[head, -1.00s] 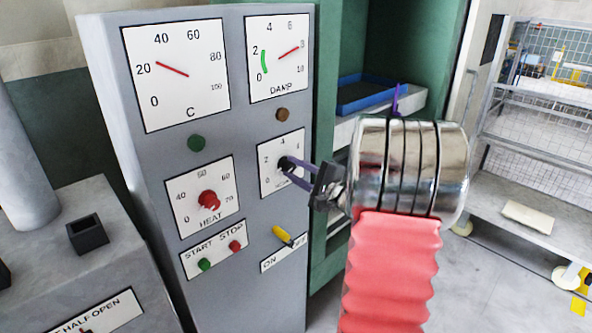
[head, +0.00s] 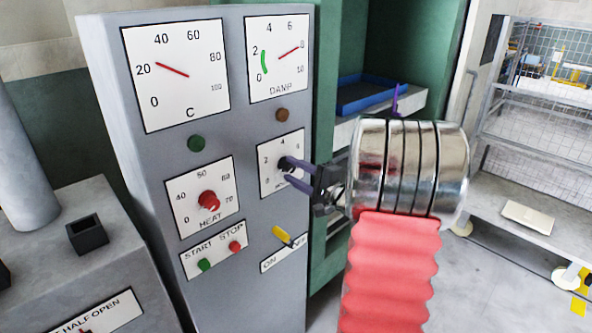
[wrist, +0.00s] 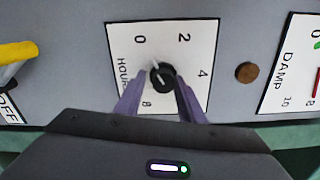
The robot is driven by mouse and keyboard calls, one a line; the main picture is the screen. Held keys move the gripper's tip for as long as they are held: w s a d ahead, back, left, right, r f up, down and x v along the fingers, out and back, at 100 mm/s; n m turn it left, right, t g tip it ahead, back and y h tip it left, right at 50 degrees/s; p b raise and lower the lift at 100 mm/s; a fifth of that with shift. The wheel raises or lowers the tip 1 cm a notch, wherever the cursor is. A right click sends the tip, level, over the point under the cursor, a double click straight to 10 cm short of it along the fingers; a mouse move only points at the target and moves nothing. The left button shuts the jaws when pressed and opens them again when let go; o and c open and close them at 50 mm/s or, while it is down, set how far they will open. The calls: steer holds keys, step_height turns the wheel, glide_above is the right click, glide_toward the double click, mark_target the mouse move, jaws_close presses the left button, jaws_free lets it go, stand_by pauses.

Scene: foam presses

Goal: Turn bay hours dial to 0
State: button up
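The hours dial (wrist: 118,46) is a white plate on the grey cabinet, with a black knob (wrist: 162,76) at its middle. In the wrist view the knob's pale mark slants up and left towards the 0; the exact reading is hard to tell. The dial also shows in the head view (head: 271,151), partly covered by my gripper. My gripper (wrist: 158,80) has its purple fingers spread on either side of the knob. A small gap shows on the left finger's side; the right finger is very close to the knob. The gripper (head: 289,172) looks open in the head view.
The heat dial (head: 207,200) with a red knob is to the left, and the damp gauge (head: 280,60) is above. A brown button (head: 282,115) sits just above the dial. A yellow lever (head: 282,236) is just below.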

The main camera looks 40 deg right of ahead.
steer(key=shift+o, duration=1.4)
steer(key=shift+r, duration=0.1)
steer(key=shift+s+d, duration=0.1)
steer(key=shift+s, duration=0.3)
steer(key=s, duration=1.3)
steer(key=shift+d, duration=0.15)
